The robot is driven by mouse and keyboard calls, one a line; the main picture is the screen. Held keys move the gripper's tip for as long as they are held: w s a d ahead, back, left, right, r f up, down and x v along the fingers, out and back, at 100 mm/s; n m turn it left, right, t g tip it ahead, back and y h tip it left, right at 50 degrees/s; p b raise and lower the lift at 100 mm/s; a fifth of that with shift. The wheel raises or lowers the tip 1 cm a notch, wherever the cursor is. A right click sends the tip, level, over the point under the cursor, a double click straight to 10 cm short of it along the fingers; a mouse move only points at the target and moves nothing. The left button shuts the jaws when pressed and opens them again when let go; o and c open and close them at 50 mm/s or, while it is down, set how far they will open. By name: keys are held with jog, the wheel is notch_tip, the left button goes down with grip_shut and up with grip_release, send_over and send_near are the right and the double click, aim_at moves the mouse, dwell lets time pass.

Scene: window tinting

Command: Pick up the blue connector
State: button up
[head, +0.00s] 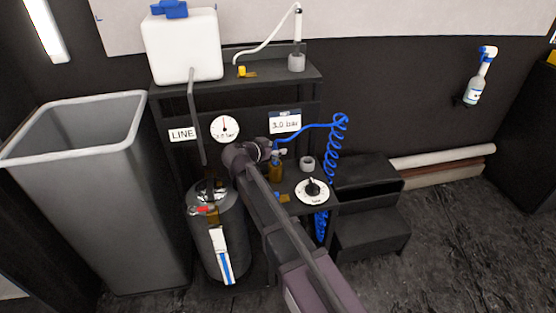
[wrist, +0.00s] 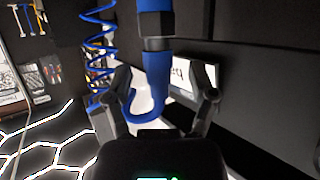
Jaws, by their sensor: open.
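The blue connector (wrist: 157,70) shows in the wrist view as a blue piece below a black nut, with a curved blue lower end. It lies between the two fingers of my open gripper (wrist: 160,88), with visible gaps on both sides. In the head view my gripper (head: 252,152) is at the stand, beside the end of the blue hose (head: 310,127). The connector is small and partly hidden there, so I cannot make out its exact outline.
The coiled blue hose hangs at the stand's right. A steel tank (head: 205,245) stands below left, a grey bin (head: 130,200) further left, and black steps (head: 370,225) right.

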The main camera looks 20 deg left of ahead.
dwell(0.3)
grip_shut()
jog(key=shift+r, duration=0.25)
notch_tip(320, 180, up, 3)
jog(key=p, duration=0.3)
jog(key=shift+p, duration=0.3)
jog(key=shift+s+r, duration=0.25)
jog(key=shift+s, duration=0.05)
jog(key=s+r+p, duration=0.1)
jog(key=s, duration=1.4)
jog(key=shift+s+d, duration=0.25)
jog(key=shift+d, duration=0.15)
